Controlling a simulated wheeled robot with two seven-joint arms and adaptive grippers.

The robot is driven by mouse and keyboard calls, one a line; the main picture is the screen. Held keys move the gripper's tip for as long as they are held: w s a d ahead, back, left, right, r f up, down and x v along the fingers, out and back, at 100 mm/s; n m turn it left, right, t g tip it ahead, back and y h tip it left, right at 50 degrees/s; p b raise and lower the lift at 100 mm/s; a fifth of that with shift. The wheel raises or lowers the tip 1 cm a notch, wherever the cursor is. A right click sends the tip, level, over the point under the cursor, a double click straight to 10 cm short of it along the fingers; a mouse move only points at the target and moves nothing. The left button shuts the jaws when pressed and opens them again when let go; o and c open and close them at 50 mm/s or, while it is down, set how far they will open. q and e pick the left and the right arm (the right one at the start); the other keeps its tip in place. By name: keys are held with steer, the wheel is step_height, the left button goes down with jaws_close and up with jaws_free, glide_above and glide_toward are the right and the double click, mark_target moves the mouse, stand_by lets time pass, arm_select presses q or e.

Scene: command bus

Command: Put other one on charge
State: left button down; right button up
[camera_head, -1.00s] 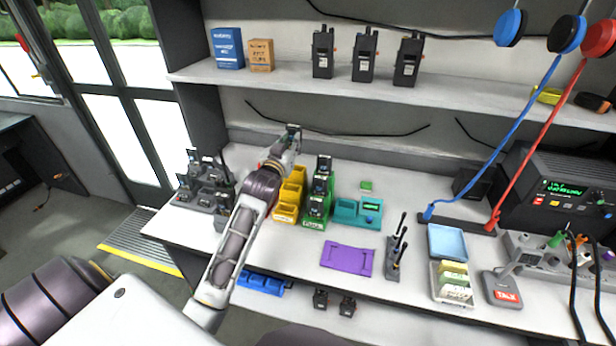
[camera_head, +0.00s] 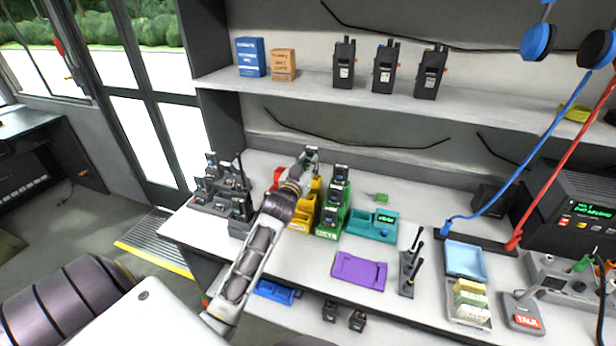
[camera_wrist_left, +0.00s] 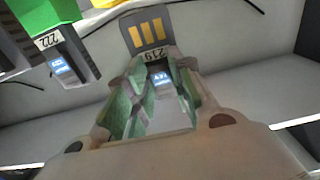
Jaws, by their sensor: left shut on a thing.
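My left gripper (camera_head: 307,158) is shut on a dark battery (camera_wrist_left: 148,35) with gold contact strips and a number label, which shows in the left wrist view between the fingertips (camera_wrist_left: 152,88). The gripper is near the back of the yellow charger (camera_head: 303,213), whose front slots look empty; the arm hides part of it. The green charger (camera_head: 327,233) to its right holds several dark batteries (camera_head: 335,197). A battery labelled 222 (camera_wrist_left: 62,58) and green charger part show at upper left in the wrist view. My right gripper is not in view.
A red charger (camera_head: 279,178) is partly behind my arm. The upper shelf (camera_head: 300,84) holds boxes and radios above the gripper.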

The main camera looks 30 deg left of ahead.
arm_select(q)
steer(key=shift+f, duration=0.1)
step_height(320, 180, down, 2)
steer(key=shift+f, duration=0.95)
steer(key=shift+f+p, duration=0.15)
steer(key=shift+p, duration=0.15)
steer(key=shift+f, duration=0.1)
steer(key=shift+f, duration=0.15)
steer(key=c, duration=1.3)
jaws_free()
steer(key=shift+o, duration=0.2)
